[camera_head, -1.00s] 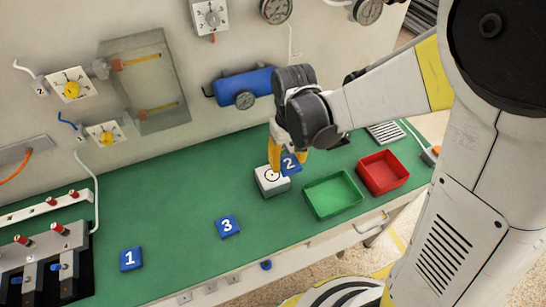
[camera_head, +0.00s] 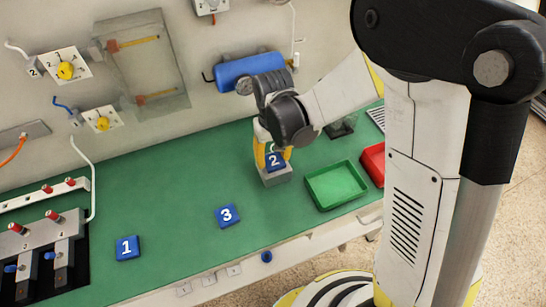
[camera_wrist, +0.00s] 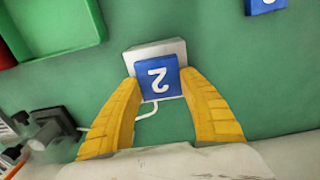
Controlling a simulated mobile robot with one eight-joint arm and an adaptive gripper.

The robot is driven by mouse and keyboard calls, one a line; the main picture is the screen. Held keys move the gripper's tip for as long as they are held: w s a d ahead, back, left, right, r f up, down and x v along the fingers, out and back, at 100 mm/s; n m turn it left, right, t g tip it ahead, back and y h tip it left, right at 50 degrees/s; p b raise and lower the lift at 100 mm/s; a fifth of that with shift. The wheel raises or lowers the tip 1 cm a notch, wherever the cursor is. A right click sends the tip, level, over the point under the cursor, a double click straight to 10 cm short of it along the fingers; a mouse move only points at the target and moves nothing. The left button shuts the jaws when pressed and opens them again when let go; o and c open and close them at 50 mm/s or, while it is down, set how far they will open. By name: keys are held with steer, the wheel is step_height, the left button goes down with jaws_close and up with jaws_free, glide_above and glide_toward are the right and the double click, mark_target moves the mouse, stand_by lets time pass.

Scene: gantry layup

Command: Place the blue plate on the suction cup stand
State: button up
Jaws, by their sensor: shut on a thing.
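A blue plate marked 2 (camera_head: 275,161) is between the yellow fingers of my gripper (camera_head: 272,158). In the wrist view, the gripper (camera_wrist: 160,92) is shut on the blue plate (camera_wrist: 150,86) from its two sides. The plate is over the light grey suction cup stand (camera_head: 277,178), whose edges show around it in the wrist view (camera_wrist: 174,48). Whether the plate touches the stand's top is hard to tell. The plate hides the ringed middle of the stand.
Blue plates marked 1 (camera_head: 127,248) and 3 (camera_head: 227,216) lie on the green bench (camera_head: 180,216). A green tray (camera_head: 350,201) and a red tray (camera_head: 372,165) stand to the right of the stand. A blue tank (camera_head: 250,71) is on the wall behind.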

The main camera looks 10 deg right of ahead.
mark_target(274, 159)
steer(key=o, duration=1.1)
steer(key=shift+f, duration=0.1)
step_height(274, 159, up, 13)
steer(key=p, duration=0.4)
steer(key=s+d+r+m+t, duration=0.1)
steer(key=s+d+r+t, duration=0.1)
steer(key=s+d+r, duration=0.1)
steer(key=s+d+r+m+t, duration=0.1)
steer(key=s+d+r+t, duration=0.1)
steer(key=d, duration=0.4)
steer(key=s+d+r+m+t, duration=0.1)
steer(key=s+d+r+t, duration=0.2)
steer(key=s+d+r, duration=0.1)
steer(key=shift+s+d+r, duration=0.2)
steer(key=shift+s+r, duration=0.1)
steer(key=shift+s, duration=0.3)
steer(key=shift+s+d+r, duration=0.15)
steer(key=shift+s+r, duration=0.15)
steer(key=shift+s, duration=0.3)
